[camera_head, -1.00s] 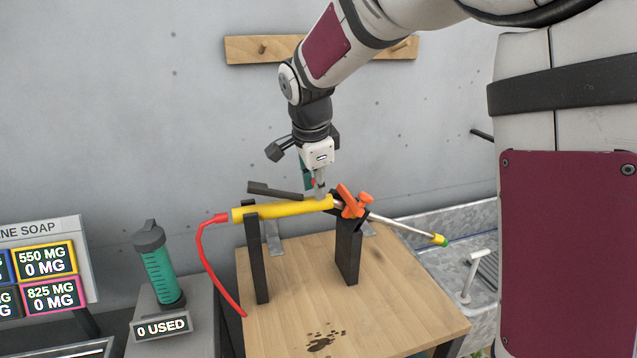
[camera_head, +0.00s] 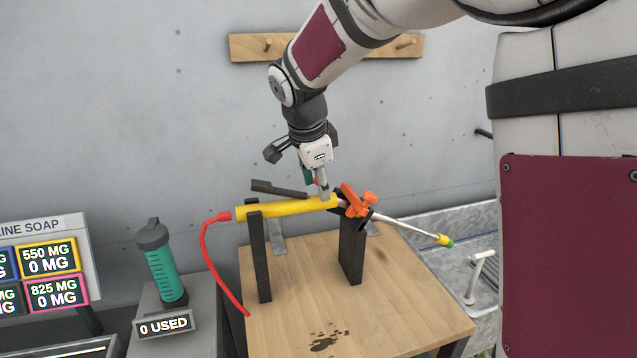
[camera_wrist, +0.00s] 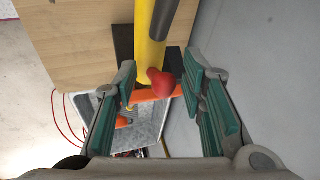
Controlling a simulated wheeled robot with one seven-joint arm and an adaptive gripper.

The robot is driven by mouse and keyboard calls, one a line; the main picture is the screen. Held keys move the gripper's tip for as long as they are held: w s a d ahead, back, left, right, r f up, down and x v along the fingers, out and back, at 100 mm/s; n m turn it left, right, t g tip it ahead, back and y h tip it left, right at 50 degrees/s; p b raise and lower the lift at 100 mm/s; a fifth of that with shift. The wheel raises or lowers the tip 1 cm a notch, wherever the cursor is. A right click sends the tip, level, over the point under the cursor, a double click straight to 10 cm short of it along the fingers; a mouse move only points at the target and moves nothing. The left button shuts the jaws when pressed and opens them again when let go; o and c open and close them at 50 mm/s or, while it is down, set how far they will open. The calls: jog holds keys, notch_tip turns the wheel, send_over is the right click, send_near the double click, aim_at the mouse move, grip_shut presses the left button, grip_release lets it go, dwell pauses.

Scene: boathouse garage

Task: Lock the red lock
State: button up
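The red lock shows as a rounded red knob (camera_wrist: 162,82) on the end of the yellow tube (camera_wrist: 146,45) in the wrist view. My gripper (camera_wrist: 160,68) is open, with one green-padded finger on each side of the knob. Gaps show between the knob and both fingers. In the head view my gripper (camera_head: 322,188) points down at the right end of the yellow tube (camera_head: 285,208), and only a speck of red shows there. An orange clamp (camera_head: 355,201) sits just right of the gripper.
Two black posts hold the tube above a wooden table (camera_head: 305,275). A red hose (camera_head: 207,262) hangs from its left end, and a lance (camera_head: 415,230) extends right. A dark lever (camera_head: 278,189) lies along the tube. The wall is close behind; a green bottle (camera_head: 163,264) stands left.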

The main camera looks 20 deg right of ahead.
jog(key=v, duration=1.1)
jog(key=shift+r, duration=0.4)
jog(key=shift+s, duration=0.1)
jog(key=s+d+f+n+y, duration=0.1)
jog(key=s+f+n, duration=0.2)
jog(key=s, duration=0.6)
jog(key=s+d+f+n+y, duration=0.1)
jog(key=s+d+f+n, duration=0.1)
jog(key=s+n, duration=0.6)
jog(key=s+d+f+n, duration=0.1)
jog(key=s+f+n, duration=0.2)
jog(key=s+n, duration=0.3)
jog(key=shift+s+d+f+t+y, duration=0.15)
jog(key=shift+s+f+t+y, duration=0.2)
jog(key=shift+s, duration=2.35)
